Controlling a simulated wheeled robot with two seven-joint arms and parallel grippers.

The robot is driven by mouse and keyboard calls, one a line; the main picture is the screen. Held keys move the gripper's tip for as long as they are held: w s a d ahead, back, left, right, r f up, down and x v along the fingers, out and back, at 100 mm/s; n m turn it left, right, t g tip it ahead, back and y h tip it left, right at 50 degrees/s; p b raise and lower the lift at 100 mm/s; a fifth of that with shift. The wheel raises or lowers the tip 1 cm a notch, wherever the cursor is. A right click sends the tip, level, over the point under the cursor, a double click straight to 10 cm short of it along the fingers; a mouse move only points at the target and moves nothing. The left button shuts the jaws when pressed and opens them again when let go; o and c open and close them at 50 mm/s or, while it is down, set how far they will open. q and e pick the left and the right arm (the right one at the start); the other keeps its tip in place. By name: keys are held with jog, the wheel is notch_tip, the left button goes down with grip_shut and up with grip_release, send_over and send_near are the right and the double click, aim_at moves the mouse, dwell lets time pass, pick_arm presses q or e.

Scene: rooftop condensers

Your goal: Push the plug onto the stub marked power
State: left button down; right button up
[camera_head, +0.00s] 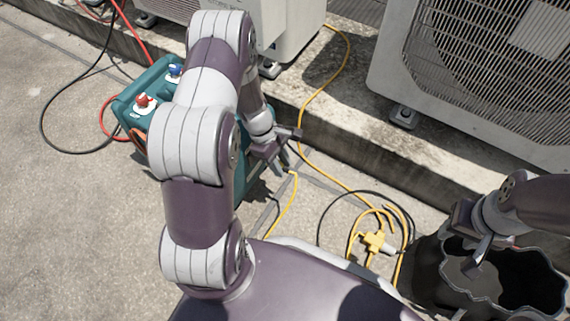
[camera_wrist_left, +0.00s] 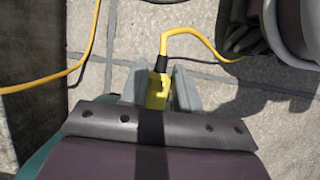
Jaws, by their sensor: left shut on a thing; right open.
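My left gripper (camera_head: 281,160) is at the right side of the teal machine (camera_head: 124,112), which my left arm partly covers. In the left wrist view the left gripper (camera_wrist_left: 158,90) is shut on a yellow plug (camera_wrist_left: 156,92), with a black collar and a yellow cable (camera_wrist_left: 200,38) leading away from it. In the head view the plug is hidden or too small to make out, but its yellow cable (camera_head: 281,215) shows below the gripper. I cannot make out a stub marked power. My right gripper (camera_head: 477,250) is open and empty, above a dark open container.
The machine carries a red knob (camera_head: 142,100) and a blue knob (camera_head: 174,70). A yellow connector block (camera_head: 375,242) lies among coiled yellow cable on the paving. The dark container (camera_head: 428,268) stands at lower right. Condenser units (camera_head: 400,75) stand on a concrete ledge (camera_head: 340,120) behind.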

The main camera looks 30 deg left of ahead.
pick_arm(q)
jog(key=shift+w+a+p, duration=0.1)
jog(key=shift+a+p, duration=0.25)
jog(key=shift+a, duration=0.4)
pick_arm(e)
jog(key=shift+r, duration=0.4)
